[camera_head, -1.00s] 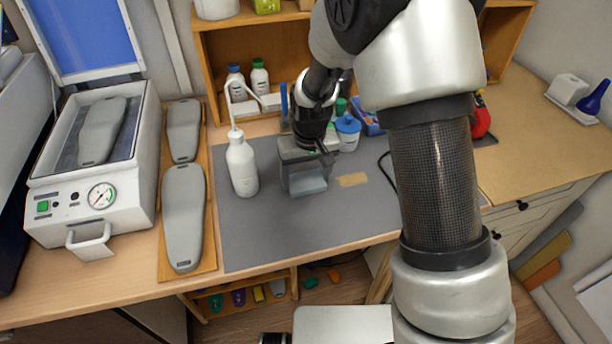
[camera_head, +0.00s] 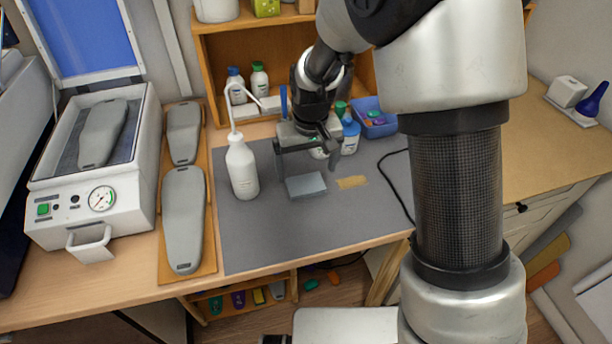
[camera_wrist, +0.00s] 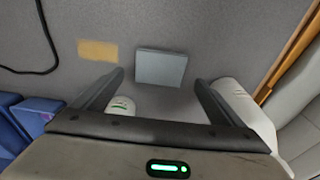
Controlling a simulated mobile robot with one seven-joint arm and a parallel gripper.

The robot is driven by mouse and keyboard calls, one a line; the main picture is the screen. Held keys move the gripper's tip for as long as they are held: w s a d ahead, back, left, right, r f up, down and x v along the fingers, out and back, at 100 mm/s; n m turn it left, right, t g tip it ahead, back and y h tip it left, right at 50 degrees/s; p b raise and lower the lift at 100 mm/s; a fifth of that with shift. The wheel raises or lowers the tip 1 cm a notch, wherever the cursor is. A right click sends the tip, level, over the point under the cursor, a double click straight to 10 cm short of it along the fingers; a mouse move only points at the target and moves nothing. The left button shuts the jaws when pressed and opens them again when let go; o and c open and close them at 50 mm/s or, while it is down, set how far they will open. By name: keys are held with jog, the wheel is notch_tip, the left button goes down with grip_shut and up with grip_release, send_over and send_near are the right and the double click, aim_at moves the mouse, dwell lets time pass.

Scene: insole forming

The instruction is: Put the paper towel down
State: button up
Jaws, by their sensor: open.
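The paper towel, a folded grey-blue square (camera_head: 306,185), lies flat on the dark grey mat (camera_head: 250,235). It also shows in the wrist view (camera_wrist: 161,67), ahead of and between my fingers. My gripper (camera_head: 312,160) is open and empty above and behind the towel, apart from it. In the wrist view my gripper (camera_wrist: 160,85) shows both fingers spread wide with nothing between them touching.
A white squeeze bottle (camera_head: 242,168) stands left of my gripper. A tan patch (camera_head: 352,182) lies right of the towel. Small bottles and a blue bin (camera_head: 374,118) stand behind. Grey insole forms (camera_head: 184,220) lie at left. The mat's front is clear.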

aim_at(308, 190)
jog(key=s+d+r+t, duration=0.1)
jog(key=s+d+r, duration=0.1)
jog(key=r, duration=0.5)
jog(key=s+d+r, duration=0.3)
jog(key=r, duration=0.4)
jog(key=s+d+r+m+t, duration=0.1)
jog(key=s+d+r, duration=0.3)
jog(key=s, duration=0.4)
jog(key=s+d+r+m+t, duration=0.1)
jog(key=s+d+r+m, duration=0.1)
jog(key=s+d, duration=0.3)
jog(key=s+r, duration=0.1)
jog(key=s, duration=0.3)
jog(key=shift+r+t, duration=0.4)
notch_tip(308, 190, up, 5)
jog(key=p, duration=0.5)
jog(key=shift+o, duration=0.5)
